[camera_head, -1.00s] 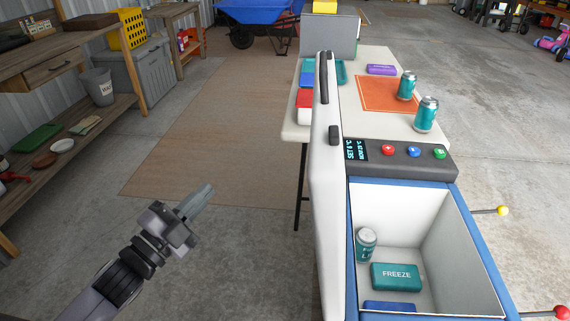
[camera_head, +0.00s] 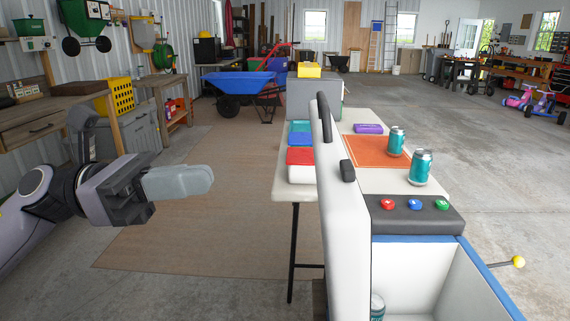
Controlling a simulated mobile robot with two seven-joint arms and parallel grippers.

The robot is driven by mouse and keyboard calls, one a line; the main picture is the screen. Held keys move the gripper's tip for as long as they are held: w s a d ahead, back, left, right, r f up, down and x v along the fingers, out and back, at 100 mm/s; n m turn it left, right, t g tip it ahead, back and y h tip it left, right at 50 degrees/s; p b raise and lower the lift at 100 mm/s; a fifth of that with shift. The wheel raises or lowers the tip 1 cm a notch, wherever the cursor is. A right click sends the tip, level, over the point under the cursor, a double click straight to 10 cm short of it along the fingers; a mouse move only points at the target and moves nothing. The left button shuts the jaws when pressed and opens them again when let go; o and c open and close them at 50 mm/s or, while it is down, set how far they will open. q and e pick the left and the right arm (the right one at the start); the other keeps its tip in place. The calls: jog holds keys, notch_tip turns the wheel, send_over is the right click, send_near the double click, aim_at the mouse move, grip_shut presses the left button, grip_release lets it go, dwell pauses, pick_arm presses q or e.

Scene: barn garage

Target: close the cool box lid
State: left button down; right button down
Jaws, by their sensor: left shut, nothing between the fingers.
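The cool box (camera_head: 489,281) stands open at the lower right, its blue rim and white inside partly cut off by the frame's bottom. Its white lid (camera_head: 343,215) stands upright on the box's left side, with dark fittings along its edge. A teal can (camera_head: 377,306) shows inside, partly hidden by the lid. My left gripper (camera_head: 208,180) is shut and empty, to the left of the lid and clearly apart from it, pointing right. My right gripper is not in view.
A table (camera_head: 283,190) behind the box bears teal cans (camera_head: 420,167), an orange mat (camera_head: 372,151), a purple item (camera_head: 368,128) and stacked containers (camera_head: 301,165). A workbench (camera_head: 40,125) stands at left. A blue wheelbarrow (camera_head: 240,82) stands behind. The floor between gripper and lid is clear.

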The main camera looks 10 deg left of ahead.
pick_arm(q)
jog(key=p+x, duration=0.4)
jog(key=x, duration=0.7)
jog(key=shift+w+d, duration=0.1)
